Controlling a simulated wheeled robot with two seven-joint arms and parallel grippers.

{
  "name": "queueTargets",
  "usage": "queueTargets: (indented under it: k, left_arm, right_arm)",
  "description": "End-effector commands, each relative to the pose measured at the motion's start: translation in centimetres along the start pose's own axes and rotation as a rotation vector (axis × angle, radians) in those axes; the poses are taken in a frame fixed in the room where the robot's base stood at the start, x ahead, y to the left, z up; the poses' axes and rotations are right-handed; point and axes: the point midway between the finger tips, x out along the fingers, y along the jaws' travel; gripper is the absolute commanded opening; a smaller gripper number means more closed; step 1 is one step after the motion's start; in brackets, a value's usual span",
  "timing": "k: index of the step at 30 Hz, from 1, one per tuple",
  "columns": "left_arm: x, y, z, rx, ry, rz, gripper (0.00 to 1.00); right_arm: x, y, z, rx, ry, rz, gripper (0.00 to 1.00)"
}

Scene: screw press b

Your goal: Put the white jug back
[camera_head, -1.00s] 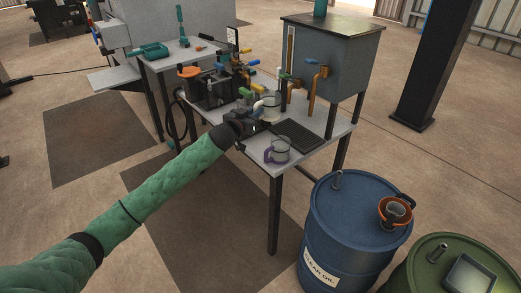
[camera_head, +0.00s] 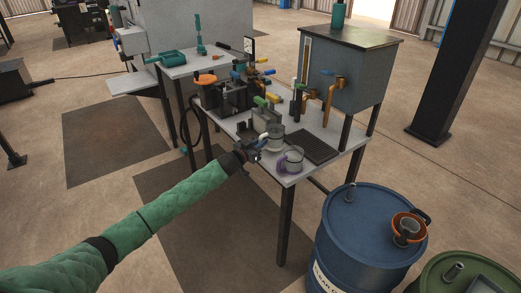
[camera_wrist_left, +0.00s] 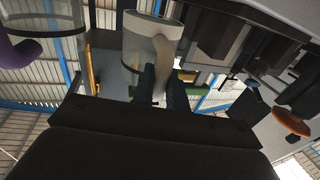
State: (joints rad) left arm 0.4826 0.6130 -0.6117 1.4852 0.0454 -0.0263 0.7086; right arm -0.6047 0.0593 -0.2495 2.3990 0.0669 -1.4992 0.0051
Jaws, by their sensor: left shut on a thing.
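The white jug (camera_head: 274,139) is a clear cup with a white handle. It is at the front part of the grey table, left of the purple-handled jug (camera_head: 292,161). My left gripper (camera_head: 258,146) is shut on the white handle, at the jug's near left side. In the left wrist view the jug (camera_wrist_left: 146,38) is close, with its handle between the dark fingers (camera_wrist_left: 158,84). Whether the jug's base touches the table cannot be told. My right gripper is out of view.
A dark mat (camera_head: 312,144) lies on the table, right of the jugs. Behind are a green-handled block (camera_head: 265,112), the black press unit (camera_head: 228,97) and a grey tank (camera_head: 356,75) with copper taps. A blue drum (camera_head: 368,238) stands in front.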

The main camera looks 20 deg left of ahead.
Motion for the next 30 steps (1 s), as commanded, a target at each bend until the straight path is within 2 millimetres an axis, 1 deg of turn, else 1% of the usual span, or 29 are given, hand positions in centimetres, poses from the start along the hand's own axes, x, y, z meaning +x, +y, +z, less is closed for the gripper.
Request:
queueTargets:
  k: [2, 9, 21, 22, 24, 25, 30]
  left_arm:
    - [0.0, 0.0, 0.5, 0.0, 0.0, 0.0, 0.0]
    - [-0.1, 0.0, 3.4, -0.001, -0.001, -0.001, 0.0]
    - [-0.1, 0.0, 4.0, 0.001, 0.0, 0.0, 0.0]
    - [-0.1, 0.0, 3.9, 0.001, 0.0, 0.0, 0.2]
    - [-0.1, 0.0, 3.9, 0.001, 0.0, 0.0, 0.34]
    - [-0.1, 0.0, 3.9, 0.001, 0.0, 0.0, 0.36]
    - [-0.1, 0.0, 3.9, 0.001, 0.0, 0.0, 0.36]
  right_arm:
    - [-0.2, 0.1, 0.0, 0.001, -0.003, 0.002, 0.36]
    - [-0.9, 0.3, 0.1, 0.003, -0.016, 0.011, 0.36]
    - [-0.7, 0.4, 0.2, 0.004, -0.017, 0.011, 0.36]
    - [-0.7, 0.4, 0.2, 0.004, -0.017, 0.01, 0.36]
    - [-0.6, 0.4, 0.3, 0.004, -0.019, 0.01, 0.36]
    - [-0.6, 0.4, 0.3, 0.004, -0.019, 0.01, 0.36]
    - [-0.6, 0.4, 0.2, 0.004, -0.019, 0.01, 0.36]
